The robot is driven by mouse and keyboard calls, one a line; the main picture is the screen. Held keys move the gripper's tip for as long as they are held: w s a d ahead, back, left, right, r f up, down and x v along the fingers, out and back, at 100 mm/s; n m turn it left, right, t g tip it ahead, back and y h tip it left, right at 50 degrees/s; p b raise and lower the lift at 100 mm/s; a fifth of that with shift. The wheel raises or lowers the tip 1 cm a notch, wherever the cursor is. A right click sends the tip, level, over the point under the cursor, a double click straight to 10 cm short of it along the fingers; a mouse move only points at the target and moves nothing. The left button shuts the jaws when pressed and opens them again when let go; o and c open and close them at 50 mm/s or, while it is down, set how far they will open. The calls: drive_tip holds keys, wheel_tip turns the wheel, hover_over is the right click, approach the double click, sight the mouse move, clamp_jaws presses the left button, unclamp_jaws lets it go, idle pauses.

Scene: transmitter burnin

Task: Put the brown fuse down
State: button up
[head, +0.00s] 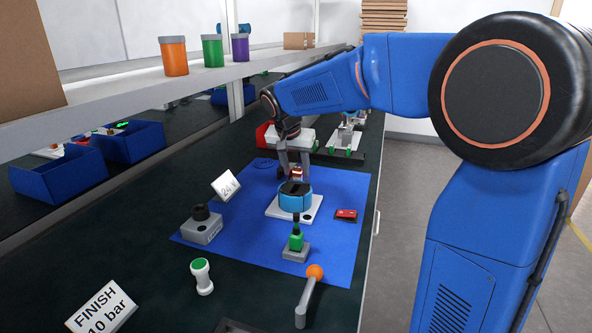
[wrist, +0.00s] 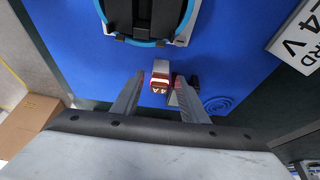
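A small brown-red fuse (wrist: 160,77) with a pale top and a partly readable label shows between my fingertips in the wrist view. My gripper (wrist: 160,88) has its two fingers apart, with a visible gap between the left finger and the fuse. In the head view, my gripper (head: 294,163) points down just behind the blue ring device, and the fuse (head: 297,172) shows low between the fingers. A second dark red piece (wrist: 177,88) is partly hidden by the right finger. Whether the fuse touches the surface below is hard to tell.
A blue ring device on a white base (head: 281,208) stands close in front on the blue mat (head: 338,246). A "24 V" card (head: 225,186), a grey knob block (head: 203,229), a green plunger (head: 296,242) and a red switch (head: 346,214) stand around it.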

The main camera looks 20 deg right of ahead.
drive_tip(key=shift+o, duration=0.5)
drive_tip(key=v, duration=1.1)
drive_tip(key=shift+r, duration=0.2)
drive_tip(key=d+v, duration=0.1)
drive_tip(key=v, duration=0.5)
drive_tip(key=shift+w+a+x, duration=0.1)
drive_tip(key=shift+x, duration=2.75)
drive_tip(key=shift+w+a+x, duration=0.1)
drive_tip(key=shift+x, duration=2.75)
drive_tip(key=shift+w+a+x, duration=0.1)
drive_tip(key=shift+x, duration=2.75)
clamp_jaws()
